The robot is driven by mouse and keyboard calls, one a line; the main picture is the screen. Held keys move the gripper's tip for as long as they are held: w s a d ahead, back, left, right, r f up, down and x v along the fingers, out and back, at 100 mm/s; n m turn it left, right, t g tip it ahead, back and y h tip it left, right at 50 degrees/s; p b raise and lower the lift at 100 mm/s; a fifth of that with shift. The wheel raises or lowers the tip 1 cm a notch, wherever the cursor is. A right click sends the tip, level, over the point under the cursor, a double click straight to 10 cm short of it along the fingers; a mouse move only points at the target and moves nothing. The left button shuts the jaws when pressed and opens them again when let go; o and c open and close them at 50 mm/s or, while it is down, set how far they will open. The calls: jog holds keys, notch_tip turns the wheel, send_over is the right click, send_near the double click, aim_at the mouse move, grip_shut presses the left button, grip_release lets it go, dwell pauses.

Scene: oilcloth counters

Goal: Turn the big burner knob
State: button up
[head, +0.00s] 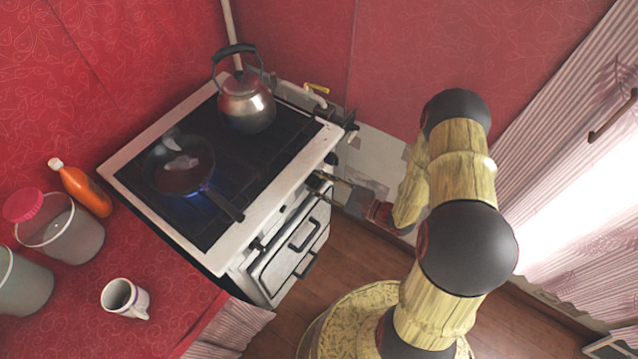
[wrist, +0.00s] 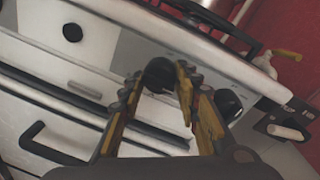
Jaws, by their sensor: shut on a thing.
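In the wrist view a round black burner knob (wrist: 158,75) sits on the white front panel of the stove (wrist: 110,52). My gripper (wrist: 160,78) has one finger on each side of this knob and is shut on it; the fingers hide part of its sides. A second black knob (wrist: 228,104) is just right of my fingers, and another (wrist: 72,32) is farther left. No label telling the knobs apart is readable. In the head view my gripper (head: 324,178) reaches the right end of the front of the stove (head: 262,205), where the held knob is hard to make out.
A frying pan (head: 180,167) sits over a blue flame on the cooktop, its handle towards the front. A kettle (head: 246,103) stands at the back. Drawer handles (head: 303,236) protrude below.

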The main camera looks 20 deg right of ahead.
jog(key=o, duration=1.1)
jog(key=shift+o, duration=0.2)
